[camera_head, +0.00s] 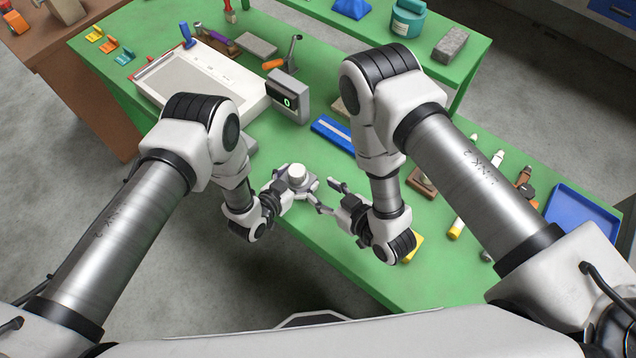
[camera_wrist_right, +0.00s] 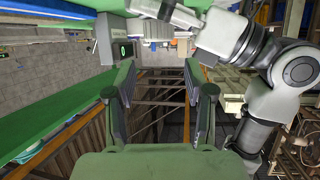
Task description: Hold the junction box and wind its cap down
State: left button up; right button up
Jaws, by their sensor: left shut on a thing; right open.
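The junction box (camera_head: 308,184) is a small grey body near the front edge of the green table, with a round white cap (camera_head: 297,171) on its top. My left gripper (camera_head: 287,187) is shut on the junction box from the left. How far the cap is wound down cannot be told. My right gripper (camera_head: 326,196) is open and empty, just right of the box, its fingers pointing towards it. The right wrist view shows the open fingers (camera_wrist_right: 160,92) with nothing between them.
On the green table (camera_head: 275,235), a grey unit with a green display (camera_head: 289,98) stands behind the box. A blue bar (camera_head: 334,133) lies behind my right gripper. A blue tray (camera_head: 582,216) and several tools are at the right. A yellow item (camera_head: 413,248) lies beside my right wrist.

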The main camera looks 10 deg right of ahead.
aim_at(302, 177)
jog(key=x, duration=1.1)
jog(key=shift+w+f, duration=0.15)
jog(key=shift+w, duration=0.05)
jog(key=shift+c, duration=0.3)
jog(key=c, duration=0.7)
jog(key=o, duration=1.2)
jog(key=shift+s, duration=0.1)
jog(key=o, duration=0.3)
jog(key=shift+s+a, duration=0.1)
